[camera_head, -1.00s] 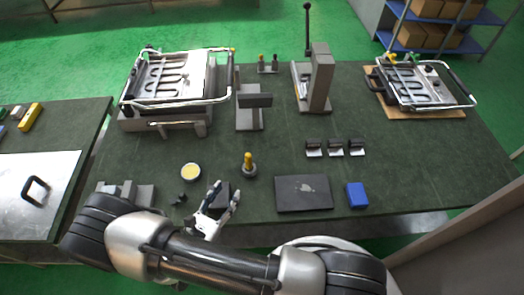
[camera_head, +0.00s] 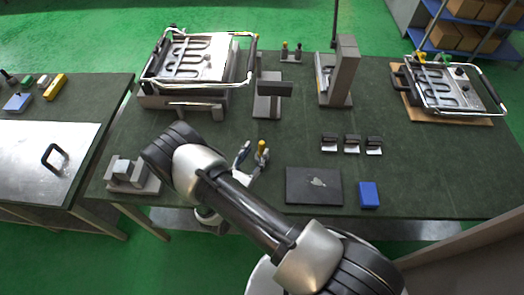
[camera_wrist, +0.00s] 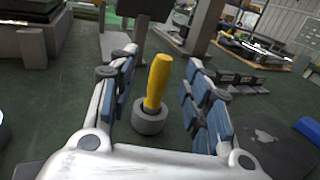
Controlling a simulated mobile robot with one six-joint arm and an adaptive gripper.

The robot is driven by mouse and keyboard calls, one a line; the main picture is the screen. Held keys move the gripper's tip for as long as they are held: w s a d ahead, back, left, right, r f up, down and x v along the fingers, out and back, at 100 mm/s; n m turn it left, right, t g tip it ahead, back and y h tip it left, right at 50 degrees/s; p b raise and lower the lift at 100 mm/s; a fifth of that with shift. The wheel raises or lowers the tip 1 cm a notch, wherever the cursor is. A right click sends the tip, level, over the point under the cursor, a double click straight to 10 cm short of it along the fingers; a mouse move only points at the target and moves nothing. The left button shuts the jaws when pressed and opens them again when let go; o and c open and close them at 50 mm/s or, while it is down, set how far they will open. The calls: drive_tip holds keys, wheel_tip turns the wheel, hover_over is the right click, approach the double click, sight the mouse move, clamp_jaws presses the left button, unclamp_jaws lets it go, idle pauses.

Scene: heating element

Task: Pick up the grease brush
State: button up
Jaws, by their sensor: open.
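The grease brush has a yellow handle (camera_wrist: 158,82) that stands up out of a grey round holder (camera_wrist: 150,118), leaning slightly right in the wrist view. In the head view the yellow handle (camera_head: 262,148) shows near the table's front middle. My gripper (camera_wrist: 160,92) is open, with blue-padded fingers on either side of the handle in the wrist view. In the head view my gripper (camera_head: 252,160) is beside the handle, partly hidden by my arm. I cannot tell whether the fingers are level with the handle or short of it; no contact shows.
A black laptop-like slab (camera_head: 313,186) and a blue box (camera_head: 368,195) lie right of the brush. Several small dark blocks (camera_head: 352,145) sit behind them. A grey upright fixture (camera_head: 268,105) stands behind the brush. A large metal frame (camera_head: 195,75) is at back left.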

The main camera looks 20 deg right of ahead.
sight(260, 147)
drive_tip(key=x, duration=0.5)
drive_tip(key=shift+s+d+f+b, duration=0.1)
drive_tip(key=shift+d+b, duration=0.1)
drive_tip(key=shift+b, duration=0.1)
drive_tip(key=shift+c, duration=0.2)
clamp_jaws()
